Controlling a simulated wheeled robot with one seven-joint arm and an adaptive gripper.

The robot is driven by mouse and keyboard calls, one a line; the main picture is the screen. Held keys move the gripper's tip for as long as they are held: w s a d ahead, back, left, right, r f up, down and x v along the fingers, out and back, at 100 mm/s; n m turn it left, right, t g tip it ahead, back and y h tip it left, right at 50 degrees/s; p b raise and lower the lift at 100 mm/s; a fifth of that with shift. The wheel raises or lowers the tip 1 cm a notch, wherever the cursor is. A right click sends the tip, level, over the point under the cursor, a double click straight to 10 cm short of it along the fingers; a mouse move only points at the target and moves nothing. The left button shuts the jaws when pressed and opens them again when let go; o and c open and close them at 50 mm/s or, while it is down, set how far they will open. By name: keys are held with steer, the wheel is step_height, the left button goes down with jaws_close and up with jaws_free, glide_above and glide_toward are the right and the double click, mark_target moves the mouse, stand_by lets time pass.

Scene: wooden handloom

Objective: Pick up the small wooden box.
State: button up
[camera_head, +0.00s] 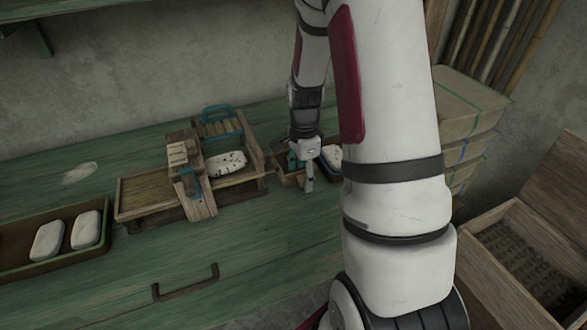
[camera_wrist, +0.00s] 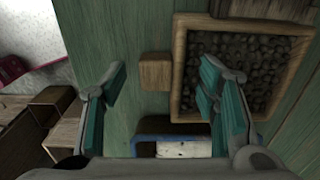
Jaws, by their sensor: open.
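A small wooden box (camera_wrist: 155,73), a plain brown block shape, sits on the green bench top in the wrist view. My gripper (camera_wrist: 163,95) is open, with one teal-padded finger to the left of the box and the other to its right. The right finger overlaps a wooden tray of dark pebbles (camera_wrist: 185,60). In the head view my gripper (camera_head: 302,172) points down at the bench, and I cannot make out the small box there.
A blue-rimmed tray (camera_wrist: 172,128) with a pale speckled piece lies close below the box. A wooden press-like frame (camera_head: 150,193) holding a speckled slab stands left of my gripper. A tray with white bars (camera_head: 52,262) is farther left. Open bench lies in front.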

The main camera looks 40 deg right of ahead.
steer(key=shift+f, duration=0.25)
steer(key=c, duration=1.2)
steer(key=shift+o, duration=0.2)
steer(key=shift+r, duration=0.15)
